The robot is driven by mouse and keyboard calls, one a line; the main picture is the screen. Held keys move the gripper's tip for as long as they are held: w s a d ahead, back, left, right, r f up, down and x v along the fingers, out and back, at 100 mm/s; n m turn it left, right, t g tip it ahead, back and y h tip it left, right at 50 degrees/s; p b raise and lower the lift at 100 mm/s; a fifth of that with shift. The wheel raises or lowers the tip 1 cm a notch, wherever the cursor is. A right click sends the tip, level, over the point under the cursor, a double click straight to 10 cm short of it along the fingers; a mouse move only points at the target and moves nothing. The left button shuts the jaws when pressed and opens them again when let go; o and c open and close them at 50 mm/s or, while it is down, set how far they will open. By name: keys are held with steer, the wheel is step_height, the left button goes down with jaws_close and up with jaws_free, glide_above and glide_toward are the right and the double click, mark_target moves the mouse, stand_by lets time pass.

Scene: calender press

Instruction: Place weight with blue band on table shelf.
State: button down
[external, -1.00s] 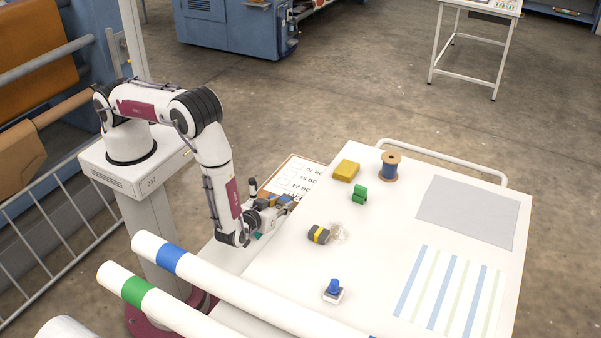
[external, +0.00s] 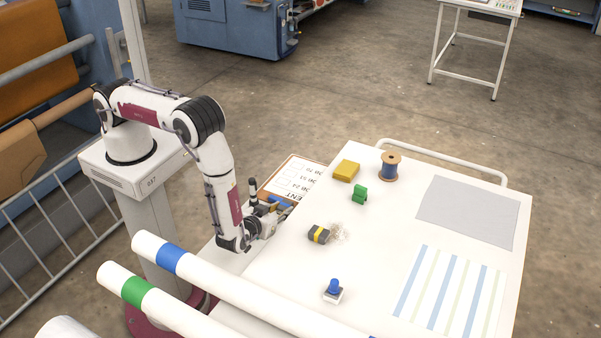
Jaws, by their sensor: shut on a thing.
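My gripper (external: 279,207) is at the left edge of the white table (external: 385,225), pointing right. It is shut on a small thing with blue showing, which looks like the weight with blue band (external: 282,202). The fingers hide much of it, and I cannot tell whether it touches a surface. A dark weight with a yellow band (external: 318,234) lies on the table to the right of my gripper. A lower pale surface (external: 222,258) shows along the table's left side; I cannot tell whether it is the shelf.
A printed board (external: 291,178) lies behind my gripper. A yellow block (external: 346,170), green piece (external: 359,194), spool (external: 389,166) and blue-knobbed piece (external: 333,290) stand on the table. White rolls (external: 215,281) cross the front. The table's middle is mostly clear.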

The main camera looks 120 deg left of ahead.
steer(key=shift+f, duration=2.25)
